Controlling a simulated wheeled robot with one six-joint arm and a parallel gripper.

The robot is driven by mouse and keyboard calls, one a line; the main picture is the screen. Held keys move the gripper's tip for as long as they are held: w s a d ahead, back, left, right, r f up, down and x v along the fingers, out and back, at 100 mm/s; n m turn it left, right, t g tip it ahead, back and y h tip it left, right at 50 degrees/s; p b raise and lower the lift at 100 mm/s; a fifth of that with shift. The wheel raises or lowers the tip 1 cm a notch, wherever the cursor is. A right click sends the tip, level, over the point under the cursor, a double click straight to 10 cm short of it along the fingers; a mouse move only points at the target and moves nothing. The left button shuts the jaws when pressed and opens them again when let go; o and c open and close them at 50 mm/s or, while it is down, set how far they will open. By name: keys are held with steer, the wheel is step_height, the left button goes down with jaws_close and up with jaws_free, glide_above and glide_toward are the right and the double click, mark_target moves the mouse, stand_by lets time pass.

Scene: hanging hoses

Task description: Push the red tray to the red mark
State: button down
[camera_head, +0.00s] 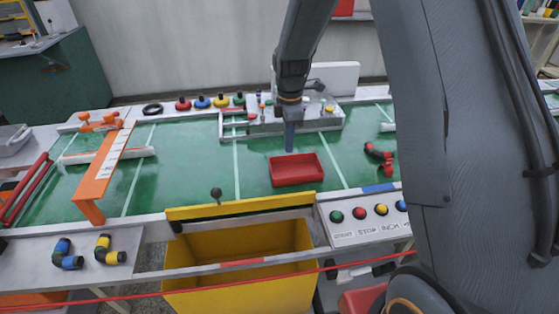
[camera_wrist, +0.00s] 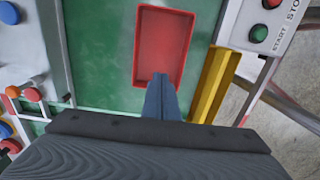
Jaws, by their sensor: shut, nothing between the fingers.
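The red tray (camera_head: 297,171) is a shallow, empty open box lying on the green belt. It also shows in the wrist view (camera_wrist: 163,40). My gripper (camera_head: 289,149) points down with its blue-grey fingers shut and empty, at the tray's far rim in the head view. In the wrist view the fingertips (camera_wrist: 160,76) overlap the tray's lower end. I cannot tell whether they touch it. A red band (camera_head: 243,263) marks the white rail in front of the yellow bin. I cannot tell whether it is the task's red mark.
A yellow bin (camera_head: 240,246) stands before the belt, beside a button panel (camera_head: 365,220). An orange arch (camera_head: 102,175) spans the belt at left. A red-and-black fitting (camera_head: 379,157) lies right of the tray. A grey fixture (camera_head: 285,120) stands behind.

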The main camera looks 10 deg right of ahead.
mark_target(275, 176)
step_height(275, 176, down, 9)
steer(key=shift+s+f+p, duration=0.1)
steer(key=shift+f+p, duration=0.1)
steer(key=shift+p, duration=1.05)
steer(key=a+p, duration=0.1)
steer(key=a, duration=0.2)
steer(key=shift+a, duration=0.1)
steer(key=shift+a+f+p, duration=0.15)
steer(key=shift+a+p, duration=0.25)
steer(key=shift+a, duration=0.25)
steer(key=a+b, duration=0.5)
steer(key=a, duration=1.5)
steer(key=shift+b, duration=0.3)
steer(key=shift+d, duration=0.1)
